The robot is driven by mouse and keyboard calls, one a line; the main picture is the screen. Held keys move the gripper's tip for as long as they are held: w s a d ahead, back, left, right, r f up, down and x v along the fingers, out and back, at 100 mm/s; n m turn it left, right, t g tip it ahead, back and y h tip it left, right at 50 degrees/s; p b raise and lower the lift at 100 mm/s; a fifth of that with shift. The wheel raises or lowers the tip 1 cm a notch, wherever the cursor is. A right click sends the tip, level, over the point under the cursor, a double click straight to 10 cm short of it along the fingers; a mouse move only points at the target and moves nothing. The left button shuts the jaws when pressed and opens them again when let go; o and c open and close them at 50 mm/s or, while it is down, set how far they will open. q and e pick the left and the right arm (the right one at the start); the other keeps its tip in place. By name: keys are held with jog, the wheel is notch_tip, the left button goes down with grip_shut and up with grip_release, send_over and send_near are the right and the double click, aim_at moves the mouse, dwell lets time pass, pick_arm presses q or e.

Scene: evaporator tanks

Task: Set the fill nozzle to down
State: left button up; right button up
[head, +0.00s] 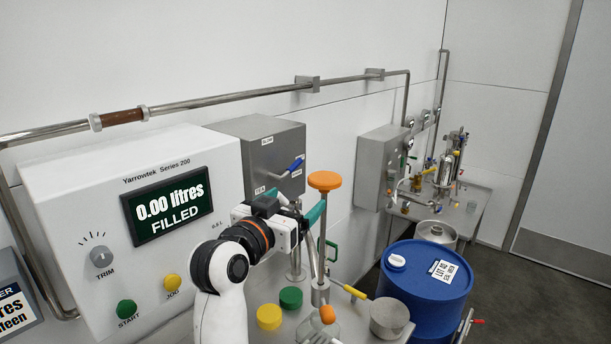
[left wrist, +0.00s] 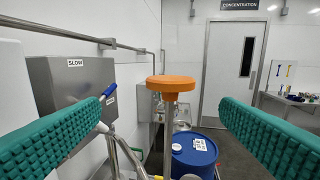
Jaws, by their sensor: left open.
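The fill nozzle has a wide orange disc knob (head: 324,180) on top of a thin upright metal rod, standing over the bench beside the white filler box. My left gripper (head: 300,207) is open, with teal finger pads, just left of the rod and a little below the knob in the head view. In the left wrist view the orange knob (left wrist: 168,85) stands between the two spread fingers (left wrist: 168,130), ahead of them and apart from both. The rod runs down from it. My arm hides part of the nozzle's surroundings. My right gripper is not in view.
The white filler box (head: 140,220) reads 0.00 litres. A grey box with a blue-handled lever (head: 294,165) is close behind the gripper. A blue drum (head: 425,295) stands to the right.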

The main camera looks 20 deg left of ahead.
aim_at(326, 176)
pick_arm(q)
jog(key=w+d, duration=0.1)
jog(key=w+d+r+p, duration=0.1)
jog(key=w, duration=0.1)
jog(key=shift+w+d+p, duration=0.3)
jog(key=shift+d, duration=0.1)
jog(key=w, duration=0.2)
jog(key=w+p, duration=0.1)
jog(key=w, duration=0.1)
jog(key=w+p, duration=0.1)
jog(key=w, duration=0.1)
jog(key=shift+w+a+f, duration=0.1)
jog(key=shift+f, duration=0.2)
jog(key=shift+w+d, duration=0.35)
jog(key=shift+w, duration=0.25)
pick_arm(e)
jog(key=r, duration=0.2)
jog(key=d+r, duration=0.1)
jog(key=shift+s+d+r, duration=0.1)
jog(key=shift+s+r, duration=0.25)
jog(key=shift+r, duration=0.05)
pick_arm(q)
jog(key=shift+a, duration=0.15)
jog(key=shift+c, duration=0.3)
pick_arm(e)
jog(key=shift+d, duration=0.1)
